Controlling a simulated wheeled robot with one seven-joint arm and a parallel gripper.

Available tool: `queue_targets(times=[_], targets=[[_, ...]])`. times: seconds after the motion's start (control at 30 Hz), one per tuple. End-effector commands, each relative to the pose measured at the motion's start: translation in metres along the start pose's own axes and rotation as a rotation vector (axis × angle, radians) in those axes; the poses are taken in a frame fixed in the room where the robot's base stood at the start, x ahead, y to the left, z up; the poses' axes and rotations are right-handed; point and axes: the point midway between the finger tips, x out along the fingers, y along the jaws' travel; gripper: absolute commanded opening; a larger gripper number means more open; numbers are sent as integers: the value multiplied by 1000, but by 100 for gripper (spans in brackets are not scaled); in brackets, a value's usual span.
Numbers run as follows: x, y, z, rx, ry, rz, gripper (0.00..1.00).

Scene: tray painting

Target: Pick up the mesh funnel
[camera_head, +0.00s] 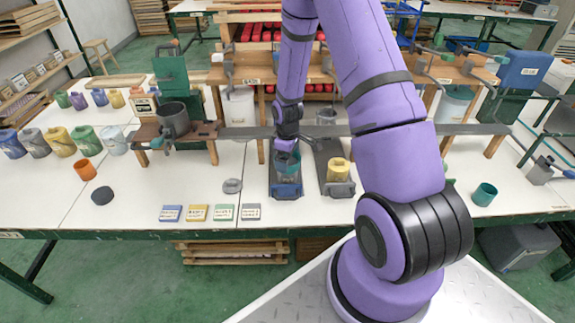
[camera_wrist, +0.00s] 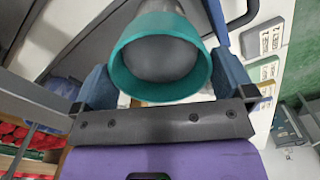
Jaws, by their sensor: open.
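A teal-rimmed, grey-bodied piece, which I take to be the mesh funnel (camera_wrist: 160,58), sits between the fingers of my gripper (camera_wrist: 162,78) in the wrist view. Its round opening faces the camera and its inside is smooth grey. In the head view the teal of the funnel (camera_head: 287,160) shows just under my gripper (camera_head: 286,150), above a dark tray with a blue front (camera_head: 286,190). The blue fingers stand open on either side of it. I cannot tell whether they touch it. Its lower end is hidden.
Small labelled blocks (camera_head: 197,212) and a grey lump (camera_head: 232,186) lie to the left. A grey rail (camera_head: 240,132) crosses behind. A teal cup (camera_head: 484,194) is far right.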

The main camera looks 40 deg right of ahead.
Motion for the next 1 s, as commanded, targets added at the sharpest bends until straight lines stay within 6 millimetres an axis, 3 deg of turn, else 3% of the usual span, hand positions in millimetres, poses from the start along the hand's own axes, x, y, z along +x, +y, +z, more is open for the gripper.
queue_targets(times=[0.2, 0.5, 0.53, 0.67, 0.77, 1.0], targets=[[26, 0, 0, -1, -1, -1, 100], [29, 0, 0, 0, 1, 0, 100], [29, 0, 0, 0, 1, 0, 98], [29, 0, 0, 0, 0, 0, 68], [29, 0, 0, 0, 1, 0, 63], [28, 0, -1, 0, 1, 1, 63]])
